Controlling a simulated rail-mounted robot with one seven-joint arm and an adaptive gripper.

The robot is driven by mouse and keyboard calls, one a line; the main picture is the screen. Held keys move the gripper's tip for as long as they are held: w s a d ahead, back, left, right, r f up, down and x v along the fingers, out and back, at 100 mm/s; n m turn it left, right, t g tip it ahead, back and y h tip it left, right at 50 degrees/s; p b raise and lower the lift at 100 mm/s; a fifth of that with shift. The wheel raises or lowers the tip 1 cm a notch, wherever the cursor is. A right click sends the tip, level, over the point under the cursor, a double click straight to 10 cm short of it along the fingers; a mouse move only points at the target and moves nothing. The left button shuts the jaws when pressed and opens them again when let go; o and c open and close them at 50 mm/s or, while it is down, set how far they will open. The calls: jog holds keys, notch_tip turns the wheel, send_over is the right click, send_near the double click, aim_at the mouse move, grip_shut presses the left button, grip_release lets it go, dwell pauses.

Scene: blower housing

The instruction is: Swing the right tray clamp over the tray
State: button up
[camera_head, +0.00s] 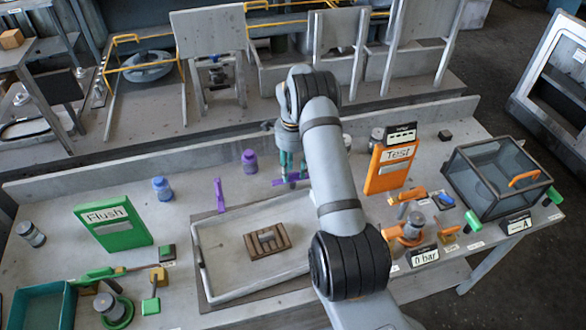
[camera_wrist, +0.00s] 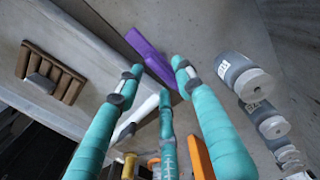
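The light grey tray (camera_head: 205,262) lies on the bench and holds a brown slatted block (camera_head: 267,241). The right tray clamp, a purple bar (camera_head: 291,179), is at the tray's far right corner, partly hidden by my arm; it also shows in the wrist view (camera_wrist: 149,57). A second purple clamp (camera_head: 219,194) stands at the tray's far left corner. My gripper (camera_head: 291,170) points down close to the right clamp. In the wrist view its teal fingers (camera_wrist: 155,78) are spread around the near end of the purple bar; contact is not clear.
An orange "Test" panel (camera_head: 389,168) stands right of my arm, and a green "Flush" panel (camera_head: 113,226) stands left. A purple bottle (camera_head: 250,161) and a blue one (camera_head: 162,188) stand behind the tray. A dark transparent box (camera_head: 495,178) is at the right.

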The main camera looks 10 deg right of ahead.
jog(key=shift+f, duration=0.35)
jog(key=shift+c, duration=0.2)
jog(key=c, duration=0.8)
grip_shut()
